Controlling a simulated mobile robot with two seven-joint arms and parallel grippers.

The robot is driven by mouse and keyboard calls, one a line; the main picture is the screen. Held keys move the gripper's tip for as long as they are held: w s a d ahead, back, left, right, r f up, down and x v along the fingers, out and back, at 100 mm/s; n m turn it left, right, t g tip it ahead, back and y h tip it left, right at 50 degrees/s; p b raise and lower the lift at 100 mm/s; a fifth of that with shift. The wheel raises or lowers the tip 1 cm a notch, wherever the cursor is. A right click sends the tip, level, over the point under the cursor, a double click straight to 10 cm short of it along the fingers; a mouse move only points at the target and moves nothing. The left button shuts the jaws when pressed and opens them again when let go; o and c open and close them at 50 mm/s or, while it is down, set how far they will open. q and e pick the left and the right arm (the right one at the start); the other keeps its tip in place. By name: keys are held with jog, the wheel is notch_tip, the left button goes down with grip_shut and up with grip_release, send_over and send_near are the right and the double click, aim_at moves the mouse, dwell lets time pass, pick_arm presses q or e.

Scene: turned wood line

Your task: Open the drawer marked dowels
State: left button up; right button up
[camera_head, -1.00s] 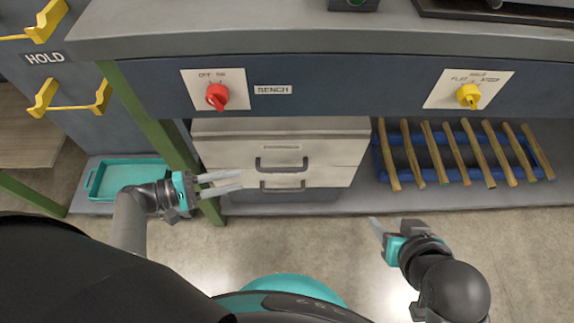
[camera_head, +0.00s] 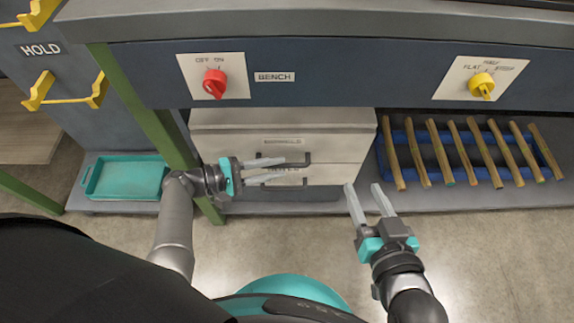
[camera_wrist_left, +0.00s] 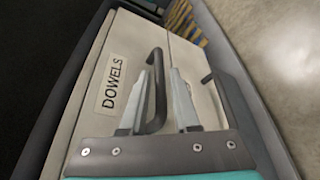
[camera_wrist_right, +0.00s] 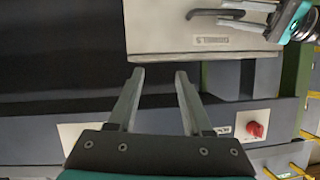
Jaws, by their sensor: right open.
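The dowels drawer (camera_wrist_left: 84,130) is the upper pale drawer under the bench, and it looks closed. Its DOWELS label (camera_wrist_left: 113,84) reads clearly in the left wrist view; it is upside down in the right wrist view (camera_wrist_right: 212,41). Its dark bar handle (camera_wrist_left: 160,95) lies beside the label. My left gripper (camera_head: 288,169) is open at this handle. In the left wrist view the bar shows between the fingers, nearer the left one; contact cannot be told. My right gripper (camera_head: 364,187) is open and empty, in front of the drawers to the right.
A second drawer with its own handle (camera_wrist_left: 216,92) sits just below. A blue rack with several wooden rods (camera_head: 450,160) stands right of the drawers. A green bench leg (camera_head: 150,120) and teal tray (camera_head: 125,180) are to the left. The bench front (camera_head: 350,78) overhangs the drawers.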

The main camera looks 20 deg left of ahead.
aim_at(287, 164)
pick_arm(q)
jog(key=shift+b+x, duration=0.4)
jog(key=shift+x, duration=0.75)
jog(key=shift+w+d+f, duration=0.1)
jog(key=shift+w+d, duration=0.3)
jog(key=shift+d, duration=0.15)
pick_arm(e)
jog(key=shift+s+a+r+m+t+y, duration=0.2)
jog(key=shift+a+r+t+y, duration=0.15)
jog(key=shift+t, duration=0.25)
jog(key=shift+s+a+r+m+t+y, duration=0.15)
jog(key=shift+a+r+t+y, duration=0.1)
jog(key=shift+a+r+t, duration=0.25)
jog(key=shift+d+f, duration=0.1)
pick_arm(q)
jog(key=shift+c, duration=0.3)
grip_shut()
